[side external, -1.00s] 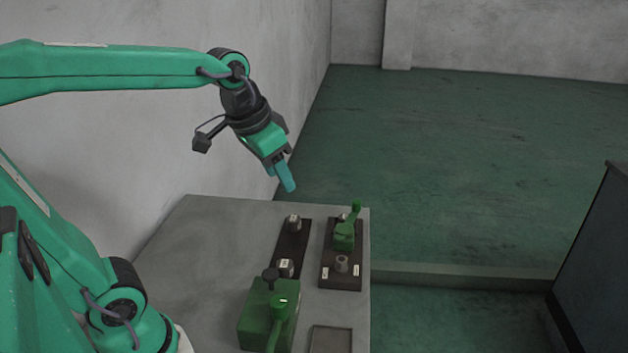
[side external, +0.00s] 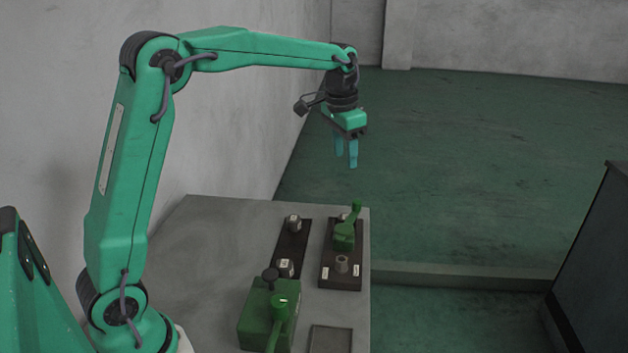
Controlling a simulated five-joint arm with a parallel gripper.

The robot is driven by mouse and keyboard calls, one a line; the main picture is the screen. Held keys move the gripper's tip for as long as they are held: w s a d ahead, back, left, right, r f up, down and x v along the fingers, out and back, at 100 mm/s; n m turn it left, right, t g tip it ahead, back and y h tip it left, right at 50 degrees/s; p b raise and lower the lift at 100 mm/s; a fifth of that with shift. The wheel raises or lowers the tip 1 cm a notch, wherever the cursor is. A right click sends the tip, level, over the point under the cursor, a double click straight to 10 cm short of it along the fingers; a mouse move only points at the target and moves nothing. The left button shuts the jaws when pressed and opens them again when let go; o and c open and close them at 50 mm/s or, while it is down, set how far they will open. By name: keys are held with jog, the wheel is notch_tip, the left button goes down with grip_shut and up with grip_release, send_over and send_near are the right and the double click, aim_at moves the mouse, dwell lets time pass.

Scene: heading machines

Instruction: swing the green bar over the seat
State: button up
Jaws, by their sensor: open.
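A green bar with an upright handle (side external: 345,233) sits at the far end of a dark plate (side external: 328,283) on the grey bench. A grey round seat (side external: 342,264) stands on the same plate, nearer the camera and apart from the bar, with nothing over it. My gripper (side external: 346,160) is open and empty, pointing down in the air. In the picture it is above the bar's handle, with a clear gap between them.
A second dark plate (side external: 291,250) to the left carries two metal pieces. A green box (side external: 257,312) with a black knob and a green lever (side external: 279,318) stands at the front. A flat dark-rimmed panel (side external: 330,340) lies beside it. A dark cabinet (side external: 598,270) is at right.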

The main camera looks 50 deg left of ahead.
jog(key=g, duration=0.2)
send_over(356, 201)
jog(key=shift+m, duration=0.4)
notch_tip(356, 201, down, 9)
jog(key=shift+d+r, duration=0.1)
jog(key=shift+f, duration=3.95)
grip_shut()
